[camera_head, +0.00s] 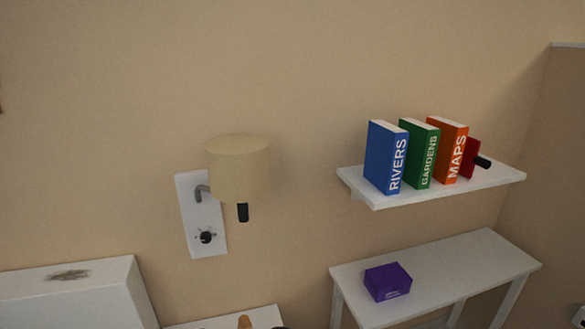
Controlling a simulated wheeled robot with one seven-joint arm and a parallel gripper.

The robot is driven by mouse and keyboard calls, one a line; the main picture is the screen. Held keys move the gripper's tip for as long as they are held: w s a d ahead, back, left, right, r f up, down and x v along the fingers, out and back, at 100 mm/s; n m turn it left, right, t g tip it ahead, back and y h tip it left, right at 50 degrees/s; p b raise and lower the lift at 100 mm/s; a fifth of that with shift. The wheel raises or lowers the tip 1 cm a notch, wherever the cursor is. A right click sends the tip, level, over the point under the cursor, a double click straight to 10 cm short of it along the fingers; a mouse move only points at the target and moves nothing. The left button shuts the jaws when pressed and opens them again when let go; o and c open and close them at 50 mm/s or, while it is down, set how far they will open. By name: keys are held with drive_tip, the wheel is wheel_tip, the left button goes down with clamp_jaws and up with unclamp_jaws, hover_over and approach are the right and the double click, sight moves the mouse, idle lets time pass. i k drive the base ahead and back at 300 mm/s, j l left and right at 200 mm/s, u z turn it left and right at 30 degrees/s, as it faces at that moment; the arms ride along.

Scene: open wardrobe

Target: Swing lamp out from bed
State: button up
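The wall lamp has a beige drum shade (238,169) with a short black handle (243,212) hanging below it. Its grey curved arm (202,191) comes from a white wall plate (188,216), and the shade hides part of the arm. A black knob (206,237) with marks around it sits low on the plate. The white bed headboard (110,287) with a dark smudge stands at the lower left, below and left of the lamp. My gripper is not clearly seen in the head view.
A white wall shelf (490,181) to the right holds blue, green and orange books (385,157) and a red piece with a black end. Below it, a white table (460,258) bears a purple box (387,282). A low white surface (225,320) shows at the bottom.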

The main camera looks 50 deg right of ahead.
sight(239, 165)
drive_tip(key=z, duration=1.25)
